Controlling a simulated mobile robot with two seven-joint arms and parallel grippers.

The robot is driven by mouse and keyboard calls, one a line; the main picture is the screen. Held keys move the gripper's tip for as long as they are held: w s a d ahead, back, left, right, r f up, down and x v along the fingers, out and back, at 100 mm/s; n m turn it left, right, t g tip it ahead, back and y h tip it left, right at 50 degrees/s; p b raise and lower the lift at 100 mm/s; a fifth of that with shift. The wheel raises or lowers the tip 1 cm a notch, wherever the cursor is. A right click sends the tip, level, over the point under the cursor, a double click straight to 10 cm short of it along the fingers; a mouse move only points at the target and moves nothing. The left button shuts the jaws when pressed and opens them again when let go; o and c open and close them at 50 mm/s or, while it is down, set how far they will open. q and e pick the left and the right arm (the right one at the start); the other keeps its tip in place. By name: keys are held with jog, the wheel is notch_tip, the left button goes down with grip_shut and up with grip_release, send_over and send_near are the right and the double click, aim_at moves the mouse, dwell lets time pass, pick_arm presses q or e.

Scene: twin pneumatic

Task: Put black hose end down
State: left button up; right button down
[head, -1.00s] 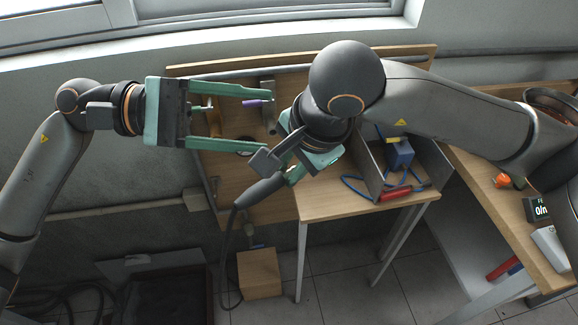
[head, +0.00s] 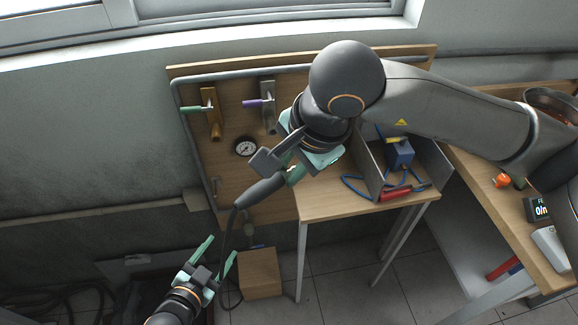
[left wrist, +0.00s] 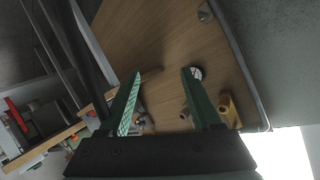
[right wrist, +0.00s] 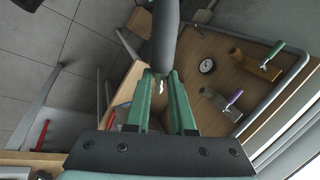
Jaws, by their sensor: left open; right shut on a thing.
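The black hose end (head: 262,189) is a thick dark grip with the hose hanging from its lower left end toward the floor. My right gripper (head: 292,172) is shut on it and holds it in the air in front of the board, left of the small table. In the right wrist view the hose end (right wrist: 164,40) runs up from between the fingers of the right gripper (right wrist: 160,95), with a light metal tip below it. My left gripper (head: 214,256) is open and empty, low in front of the board; its fingers also show apart in the left wrist view (left wrist: 160,85).
The wooden board (head: 205,150) carries a green-handled valve (head: 211,112), a purple-handled valve (head: 267,104) and a gauge (head: 246,147). The small table (head: 330,206) has bare room at its front left; a blue tool (head: 399,154) and red-handled item (head: 396,194) lie behind. A wooden box (head: 260,273) stands below.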

pick_arm(q)
jog(key=s+d+f+n+g, duration=0.1)
jog(key=s+f+n+g, duration=0.2)
jog(key=s+f+n, duration=0.2)
jog(key=s+f, duration=0.3)
jog(key=s, duration=0.2)
jog(key=shift+f+n+g+y, duration=0.15)
jog(key=shift+n+g+y, duration=0.15)
jog(key=shift+c, duration=1.1)
jog(key=shift+w+d, duration=0.1)
jog(key=shift+w, duration=0.05)
pick_arm(e)
jog(key=d+f+n+g, duration=0.1)
jog(key=d+f+n, duration=0.2)
jog(key=d, duration=0.4)
jog(key=s+d+f+n+g+y, duration=0.1)
jog(key=d+f+n, duration=0.1)
jog(key=d, duration=0.5)
jog(key=s+d+f+n+g, duration=0.1)
jog(key=d+f+n, duration=0.2)
jog(key=d, duration=0.4)
jog(key=shift+s+d+f+n, duration=0.25)
jog(key=shift+d+f+n, duration=0.15)
jog(key=shift+n, duration=0.3)
